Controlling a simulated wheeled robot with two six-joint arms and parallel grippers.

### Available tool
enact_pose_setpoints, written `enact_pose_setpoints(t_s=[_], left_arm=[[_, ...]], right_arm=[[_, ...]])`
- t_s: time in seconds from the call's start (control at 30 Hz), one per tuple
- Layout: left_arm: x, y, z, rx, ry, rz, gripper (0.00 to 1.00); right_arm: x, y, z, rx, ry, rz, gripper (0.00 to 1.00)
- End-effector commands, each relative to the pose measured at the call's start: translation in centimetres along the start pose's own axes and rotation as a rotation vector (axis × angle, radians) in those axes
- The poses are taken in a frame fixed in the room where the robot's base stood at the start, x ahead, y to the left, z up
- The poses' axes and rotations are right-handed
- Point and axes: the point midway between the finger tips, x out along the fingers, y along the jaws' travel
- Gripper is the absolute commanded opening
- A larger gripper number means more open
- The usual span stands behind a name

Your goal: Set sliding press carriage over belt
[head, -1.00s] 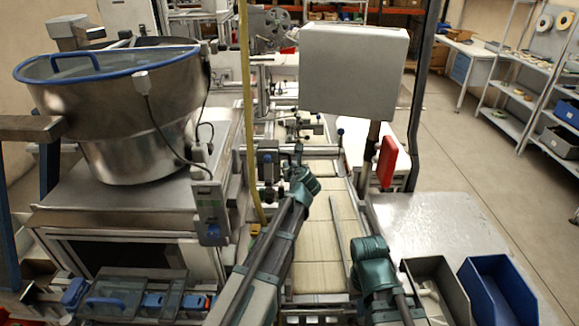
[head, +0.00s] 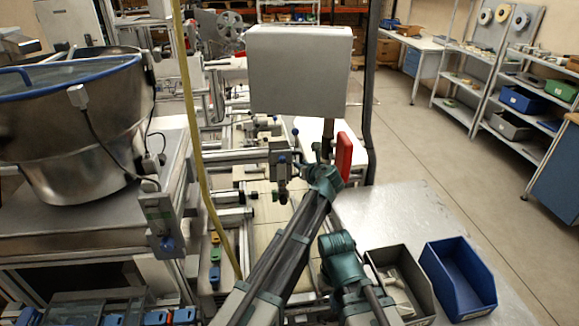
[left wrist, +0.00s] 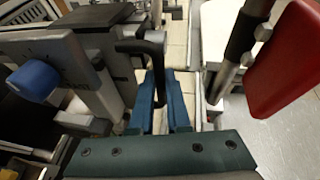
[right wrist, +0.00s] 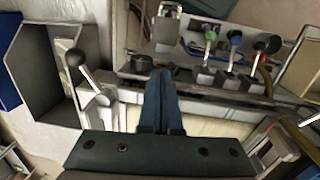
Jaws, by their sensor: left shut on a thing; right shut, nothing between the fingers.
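The press carriage (head: 280,152) is a dark block with blue knobs on horizontal rails (head: 232,157). In the head view it stands above the pale, segmented belt (head: 262,208). In the left wrist view my left gripper (left wrist: 166,78) is shut around a black bent handle (left wrist: 142,46), beside a grey body with a blue knob (left wrist: 38,80). In the head view my left wrist hides its fingers. My right gripper (right wrist: 160,78) is shut and empty above the belt's near part (right wrist: 195,121). Its fingers are hidden in the head view.
A grey bin (head: 412,272) and a blue bin (head: 462,280) sit on the metal table (head: 375,215).

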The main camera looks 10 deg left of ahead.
Motion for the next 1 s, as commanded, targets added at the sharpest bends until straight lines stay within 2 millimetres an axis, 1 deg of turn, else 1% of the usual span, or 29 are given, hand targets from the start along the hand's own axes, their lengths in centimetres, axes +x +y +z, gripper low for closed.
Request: enact_pose_setpoints(t_s=[0.1, 0.5, 0.53, 0.57, 0.6, 1.0], left_arm=[[-0.10, -0.50, -0.08, -0.001, 0.001, -0.002, 0.00], [-0.18, -0.81, -0.10, -0.001, 0.001, -0.006, 0.00], [-0.18, -0.82, -0.10, 0.000, 0.001, -0.006, 0.20], [-0.18, -0.83, -0.10, 0.000, 0.000, -0.006, 0.26], [-0.18, -0.80, -0.09, 0.000, 0.000, -0.006, 0.27], [-0.11, -0.58, -0.05, 0.000, 0.000, -0.002, 0.27]], right_arm=[[0.02, -0.01, 0.00, 0.000, 0.000, 0.000, 0.00], [0.01, -0.01, 0.00, 0.000, 0.000, 0.000, 0.00], [0.01, -0.01, 0.00, 0.000, 0.000, 0.000, 0.00], [0.01, -0.01, 0.00, 0.000, 0.000, 0.000, 0.00], [0.01, -0.01, 0.00, 0.000, 0.000, 0.000, 0.00], [0.01, 0.00, 0.00, 0.000, 0.000, 0.000, 0.00]])
